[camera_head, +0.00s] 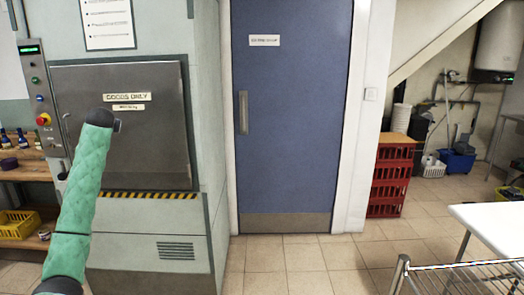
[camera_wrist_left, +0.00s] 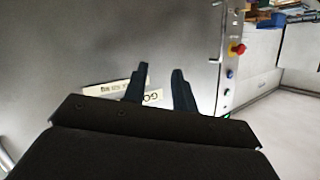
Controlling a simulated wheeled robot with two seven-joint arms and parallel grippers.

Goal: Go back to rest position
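My left arm, in a green sleeve, reaches up in front of a closed steel hatch (camera_head: 160,160) labelled "GOODS ONLY" in the head view. The gripper itself is mostly hidden there behind the end of the arm. In the left wrist view my left gripper (camera_wrist_left: 160,69) shows two dark fingers with a gap between them. It is open and holds nothing. The hatch's steel face (camera_wrist_left: 80,45) fills the background beyond the fingers, with its label (camera_wrist_left: 112,90) partly covered by the gripper. My right gripper is in neither view.
A control panel (camera_head: 38,95) with a red button stands left of the hatch. A low wooden shelf (camera_head: 25,171) is at far left. A blue door (camera_head: 290,120) is shut. Red crates (camera_head: 390,180) and a metal-framed table (camera_head: 490,225) stand right. Floor before the door is clear.

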